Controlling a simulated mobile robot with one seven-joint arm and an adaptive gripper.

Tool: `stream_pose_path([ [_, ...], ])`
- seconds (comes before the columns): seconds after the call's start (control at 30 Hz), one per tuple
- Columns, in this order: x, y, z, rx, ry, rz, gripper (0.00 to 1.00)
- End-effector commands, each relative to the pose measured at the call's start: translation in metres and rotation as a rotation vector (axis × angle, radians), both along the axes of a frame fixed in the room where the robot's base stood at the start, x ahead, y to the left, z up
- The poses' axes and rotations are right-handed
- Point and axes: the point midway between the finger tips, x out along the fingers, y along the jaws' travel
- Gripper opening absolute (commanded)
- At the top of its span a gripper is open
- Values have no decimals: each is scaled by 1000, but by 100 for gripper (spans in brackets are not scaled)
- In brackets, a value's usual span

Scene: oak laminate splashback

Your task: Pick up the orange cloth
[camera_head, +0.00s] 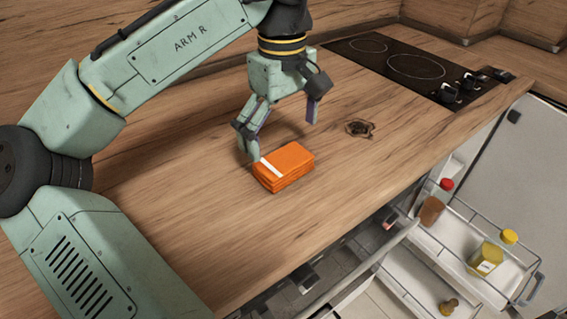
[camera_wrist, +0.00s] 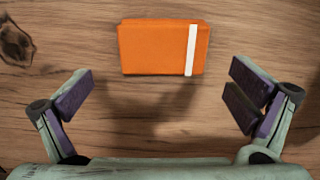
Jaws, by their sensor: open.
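The orange cloth (camera_head: 284,168) is a folded, layered stack with a white stripe near one end. It lies on the wooden counter. In the wrist view the orange cloth (camera_wrist: 155,47) is at the top middle, with the stripe toward its right end. My gripper (camera_head: 283,132) is above the counter by the cloth, with its fingers spread wide. In the wrist view my gripper (camera_wrist: 160,98) is open and empty, one finger on each side. The cloth lies ahead of the fingertips, between their lines, and no contact shows there.
A black cooktop (camera_head: 405,65) with knobs is at the back right of the counter (camera_head: 200,215). A dark knot (camera_head: 360,128) marks the wood. Below the front edge, an open pull-out rack (camera_head: 455,255) holds several bottles. The counter around the cloth is clear.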

Motion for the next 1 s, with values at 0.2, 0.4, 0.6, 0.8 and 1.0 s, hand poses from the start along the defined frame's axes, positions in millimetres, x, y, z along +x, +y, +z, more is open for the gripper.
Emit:
stream_pose_path([
  [0.2, -6, 2, -29, -1, 2, 0, 100],
  [0.4, -5, 1, -48, 0, 0, -1, 100],
  [0.6, -5, 1, -49, -1, -1, -1, 100],
  [0.8, -5, 1, -49, -1, -1, -1, 88],
  [1.0, -5, 1, -49, -1, -1, -1, 75],
])
